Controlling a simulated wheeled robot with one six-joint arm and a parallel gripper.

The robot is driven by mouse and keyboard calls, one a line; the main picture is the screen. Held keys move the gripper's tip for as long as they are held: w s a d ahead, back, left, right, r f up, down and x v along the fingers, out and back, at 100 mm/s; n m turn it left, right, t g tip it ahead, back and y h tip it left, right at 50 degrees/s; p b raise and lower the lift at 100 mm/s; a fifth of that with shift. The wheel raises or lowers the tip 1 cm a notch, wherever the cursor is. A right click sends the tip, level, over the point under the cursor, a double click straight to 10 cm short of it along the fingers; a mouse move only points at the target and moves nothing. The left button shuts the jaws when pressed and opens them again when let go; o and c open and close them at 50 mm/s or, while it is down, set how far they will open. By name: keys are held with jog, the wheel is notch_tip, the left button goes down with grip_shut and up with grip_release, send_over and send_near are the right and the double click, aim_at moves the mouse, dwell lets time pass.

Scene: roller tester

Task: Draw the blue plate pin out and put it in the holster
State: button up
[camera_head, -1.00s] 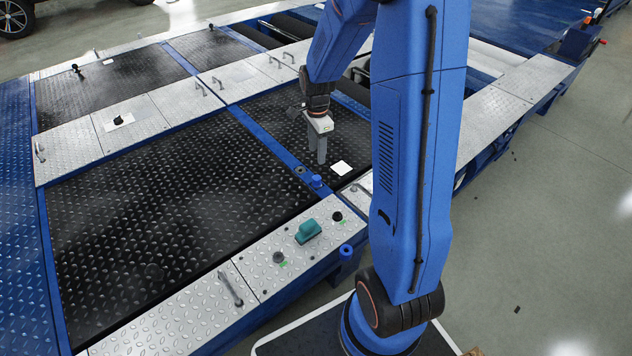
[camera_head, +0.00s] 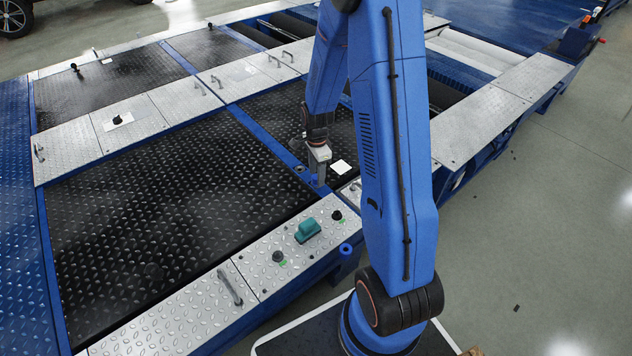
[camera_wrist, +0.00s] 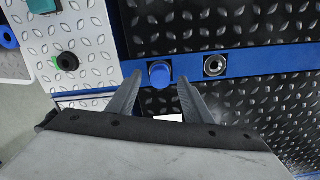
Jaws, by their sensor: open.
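The blue plate pin (camera_wrist: 160,70) stands in the blue frame strip between the dark tread plates, its round blue head showing in the wrist view. My gripper (camera_wrist: 159,82) is open, with its two grey fingers pointing toward the pin, one on each side of its head. I cannot tell whether they touch it. In the head view my gripper (camera_head: 319,180) is low over the strip and mostly hides the pin. A blue round tube with a dark opening, seemingly the holster (camera_head: 346,251), is fixed at the outer side of the frame; its rim also shows in the wrist view (camera_wrist: 7,39).
A metal-ringed hole (camera_wrist: 214,65) lies beside the pin in the strip. A teal handle (camera_head: 307,231) and black knobs (camera_head: 337,215) stand on the silver panel between pin and holster. A white label (camera_head: 341,167) lies on the dark plate.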

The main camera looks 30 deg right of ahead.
jog(key=shift+f, duration=0.15)
grip_shut()
notch_tip(320, 180, up, 10)
dwell(0.8)
jog(key=c, duration=0.8)
grip_release()
grip_shut()
